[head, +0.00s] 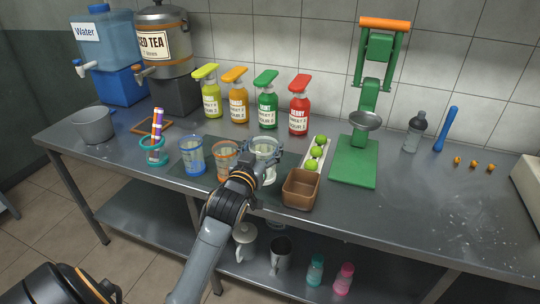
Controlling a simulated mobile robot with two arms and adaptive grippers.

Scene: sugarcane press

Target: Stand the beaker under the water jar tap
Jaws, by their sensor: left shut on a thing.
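The water jar (110,42) is blue, labelled "Water", and sits on a blue stand (121,86) at the far left. Its tap (82,65) points to the left front, above the counter. My left gripper (264,153) is shut on the clear beaker (265,144) in the middle of the counter, on or just above a dark mat. Its wrist hides the beaker's lower front, so I cannot tell whether it touches the mat. A blue-marked cup (192,157) and an orange-marked cup (224,158) stand to its left. My right gripper is not in view.
A grey pot (93,126) stands in front of the water jar. A teal holder (153,153) with markers and the tea urn (163,42) are nearby. Syrup bottles (267,106) line the back. A brown box (301,189) and a green press (356,160) stand right.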

